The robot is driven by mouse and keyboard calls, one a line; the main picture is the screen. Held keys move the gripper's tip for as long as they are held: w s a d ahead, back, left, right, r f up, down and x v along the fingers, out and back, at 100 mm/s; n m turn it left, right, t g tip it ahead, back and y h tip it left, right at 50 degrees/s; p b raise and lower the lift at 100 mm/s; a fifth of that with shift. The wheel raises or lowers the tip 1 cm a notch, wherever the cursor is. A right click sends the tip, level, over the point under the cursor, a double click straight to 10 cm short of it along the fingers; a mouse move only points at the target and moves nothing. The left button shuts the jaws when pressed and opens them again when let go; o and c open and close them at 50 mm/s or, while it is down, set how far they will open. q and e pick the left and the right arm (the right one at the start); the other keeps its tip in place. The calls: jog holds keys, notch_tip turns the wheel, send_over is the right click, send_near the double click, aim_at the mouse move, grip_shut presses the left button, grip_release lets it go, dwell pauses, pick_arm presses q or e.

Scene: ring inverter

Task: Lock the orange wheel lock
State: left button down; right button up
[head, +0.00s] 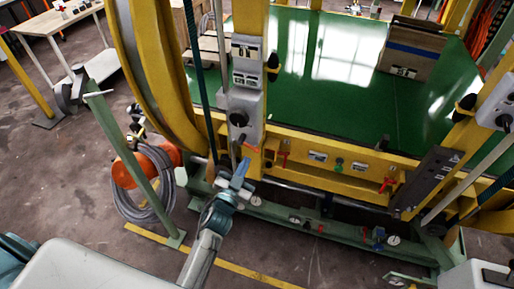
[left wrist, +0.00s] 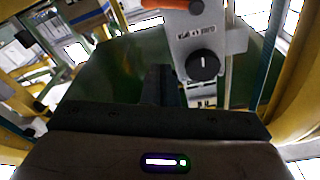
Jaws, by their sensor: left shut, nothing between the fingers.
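An orange lever (left wrist: 160,4), which looks like the wheel lock, shows in the left wrist view at the top edge, partly cut off. It is on a grey plate (left wrist: 190,38) with a black knob (left wrist: 203,65). In the head view a small orange-red part (head: 250,147) shows at the lower end of the grey control box (head: 246,108). My left gripper (head: 243,168) is shut and empty just below this box, its tips close to the orange part; I cannot tell whether they touch. Its shut fingers (left wrist: 158,85) also show in the left wrist view. My right gripper is out of view.
A yellow frame (head: 335,175) with several red handles surrounds a green floor panel (head: 330,90). A coiled grey hose (head: 140,190) and an orange cylinder (head: 128,173) are left of my left arm. A green post (head: 130,160) stands nearby.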

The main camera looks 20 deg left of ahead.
pick_arm(q)
jog(key=shift+w+f, duration=0.1)
jog(key=w+r, duration=0.1)
jog(key=w, duration=0.9)
jog(key=shift+s+a+f+b, duration=0.1)
jog(key=shift+s+f+b, duration=0.05)
jog(key=shift+f, duration=0.4)
jog(key=shift+s+a+f+b, duration=0.15)
jog(key=shift+s+f, duration=0.05)
jog(key=shift+f, duration=0.4)
jog(key=shift+s+a+f+b, duration=0.1)
jog(key=shift+s+f+b, duration=0.05)
jog(key=shift+f, duration=0.4)
